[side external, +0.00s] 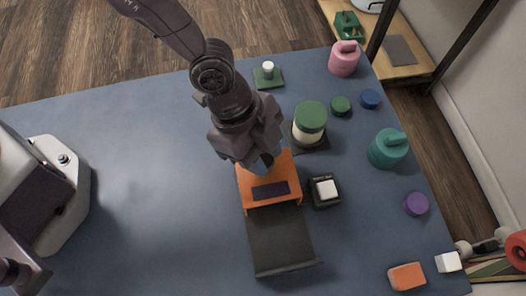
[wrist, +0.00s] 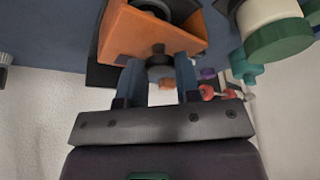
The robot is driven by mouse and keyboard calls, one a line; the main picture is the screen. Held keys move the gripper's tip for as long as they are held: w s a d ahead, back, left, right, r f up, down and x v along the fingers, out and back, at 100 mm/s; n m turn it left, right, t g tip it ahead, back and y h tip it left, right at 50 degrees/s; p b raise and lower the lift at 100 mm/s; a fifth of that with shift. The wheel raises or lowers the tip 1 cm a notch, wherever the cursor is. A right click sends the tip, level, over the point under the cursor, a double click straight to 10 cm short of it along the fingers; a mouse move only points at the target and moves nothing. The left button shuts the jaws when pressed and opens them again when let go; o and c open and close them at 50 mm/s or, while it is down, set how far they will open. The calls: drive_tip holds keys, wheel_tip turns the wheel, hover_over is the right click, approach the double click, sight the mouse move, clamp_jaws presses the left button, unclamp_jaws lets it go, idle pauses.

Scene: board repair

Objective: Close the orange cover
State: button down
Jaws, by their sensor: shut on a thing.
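The orange cover (side external: 271,205) is a box-like piece with a dark panel on its front, in the middle of the side view. A flat black plate (side external: 279,243) extends from its near side. My gripper (side external: 262,164) is at the cover's far part and hides some of it. In the wrist view the cover (wrist: 125,38) is above the fingers. There my gripper (wrist: 158,80) is shut on a dark grey knob (wrist: 158,66) at the cover's edge. How the knob joins the cover is partly hidden.
A green-lidded jar (side external: 310,117) and a small black block with a white button (side external: 326,189) stand close on the right. Pink (side external: 343,60) and teal (side external: 387,150) containers and small coloured pieces are farther right. The blue table's left-middle is clear.

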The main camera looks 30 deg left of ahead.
drive_tip(key=c, duration=1)
unclamp_jaws()
drive_tip(key=shift+w+a, duration=0.25)
drive_tip(key=shift+o, duration=1)
drive_tip(key=shift+s, duration=0.1)
drive_tip(key=v, duration=1.3)
drive_tip(key=shift+d, duration=0.1)
